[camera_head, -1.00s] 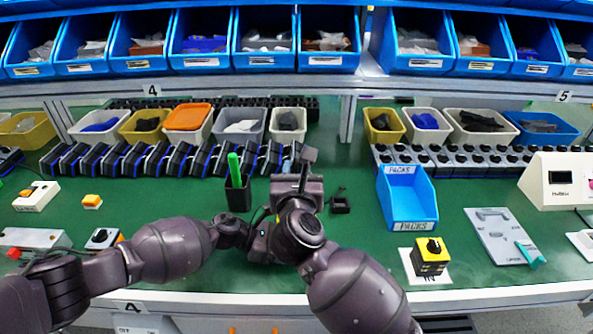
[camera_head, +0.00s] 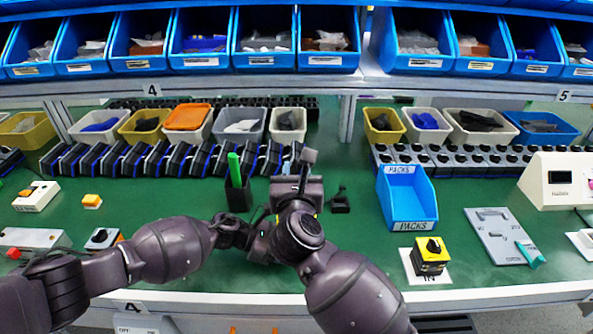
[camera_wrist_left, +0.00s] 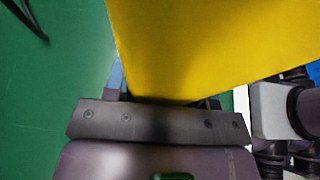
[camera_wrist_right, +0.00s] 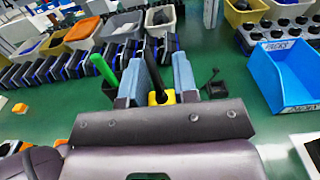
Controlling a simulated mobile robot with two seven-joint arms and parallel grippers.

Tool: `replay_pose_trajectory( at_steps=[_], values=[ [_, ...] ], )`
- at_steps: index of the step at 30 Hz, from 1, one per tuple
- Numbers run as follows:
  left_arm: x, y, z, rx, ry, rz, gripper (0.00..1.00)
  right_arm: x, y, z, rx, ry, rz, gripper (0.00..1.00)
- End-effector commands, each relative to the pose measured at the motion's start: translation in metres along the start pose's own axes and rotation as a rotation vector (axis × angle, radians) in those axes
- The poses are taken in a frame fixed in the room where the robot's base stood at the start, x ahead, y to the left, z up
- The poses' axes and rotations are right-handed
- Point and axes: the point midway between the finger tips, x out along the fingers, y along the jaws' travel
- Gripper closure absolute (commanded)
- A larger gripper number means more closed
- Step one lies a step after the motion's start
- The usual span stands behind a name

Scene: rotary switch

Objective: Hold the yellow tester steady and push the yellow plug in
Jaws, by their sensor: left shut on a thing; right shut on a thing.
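A plain face of the yellow tester (camera_wrist_left: 210,45) fills much of the left wrist view. My left gripper (camera_wrist_left: 165,97) is shut on it; the finger ends are mostly hidden behind it. In the right wrist view, my right gripper (camera_wrist_right: 158,75) has its two blue-grey fingers close together around a dark upright part with a yellow piece at its base, which I take as the yellow plug (camera_wrist_right: 160,98). In the head view both hands meet at the bench's middle, and my arms hide most of the tester and plug. I cannot tell how deep the plug sits.
A black cup (camera_head: 238,193) with a green stick stands just behind the hands. A blue PACKS bin (camera_head: 408,200) and a yellow box with a black knob (camera_head: 430,255) on a white card are to the right. Dark devices line the back.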

Motion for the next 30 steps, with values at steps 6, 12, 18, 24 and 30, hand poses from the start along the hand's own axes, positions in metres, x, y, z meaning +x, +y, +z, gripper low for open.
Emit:
replay_pose_trajectory(
  at_steps=[6,12,18,24,30],
  values=[
    [0.0,0.0,0.0,0.0,0.0,0.0,0.74,0.0,0.0,-0.004,0.0,-0.001,0.0,0.96],
    [0.0,0.0,0.0,0.0,0.0,0.0,0.74,0.0,0.0,-0.008,0.0,0.0,0.0,0.96],
    [0.0,0.0,0.0,0.0,0.0,0.0,0.74,0.0,0.0,-0.013,0.0,0.001,0.0,0.96],
    [0.0,0.0,0.0,0.0,0.0,0.0,0.74,0.0,0.0,-0.017,0.0,0.001,0.0,0.96],
    [0.0,0.0,0.0,0.0,0.0,0.0,0.74,0.0,0.0,-0.021,0.001,0.001,0.0,0.96]
  ],
)
